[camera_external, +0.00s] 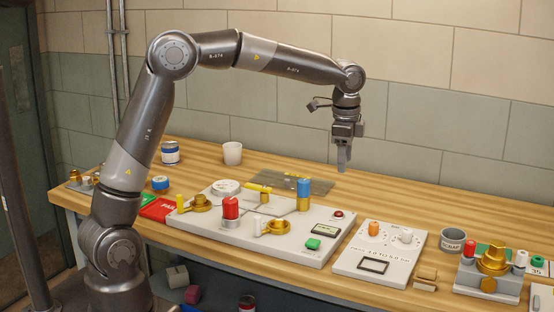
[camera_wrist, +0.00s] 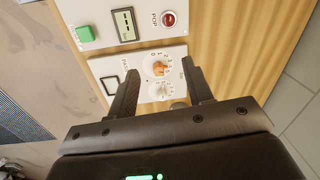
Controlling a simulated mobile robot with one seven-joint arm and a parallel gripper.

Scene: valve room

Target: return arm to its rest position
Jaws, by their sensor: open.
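My arm reaches up from the left and bends over the bench in the external view. My gripper (camera_external: 344,160) points down above the back part of the wooden bench, apart from everything on it. In the wrist view my gripper (camera_wrist: 162,88) shows two dark fingers spread apart with nothing held between them. Beyond the fingers, the wrist view shows the small white panel (camera_wrist: 111,66) with an orange knob (camera_wrist: 159,69) and a white knob.
The bench (camera_external: 400,190) carries a large white valve panel (camera_external: 280,248), a small knob panel (camera_external: 350,262), a grey cup (camera_external: 452,240) and a brass valve block (camera_external: 490,262) at right. A white cup (camera_external: 232,153) stands at the back. A tiled wall (camera_external: 450,130) rises behind.

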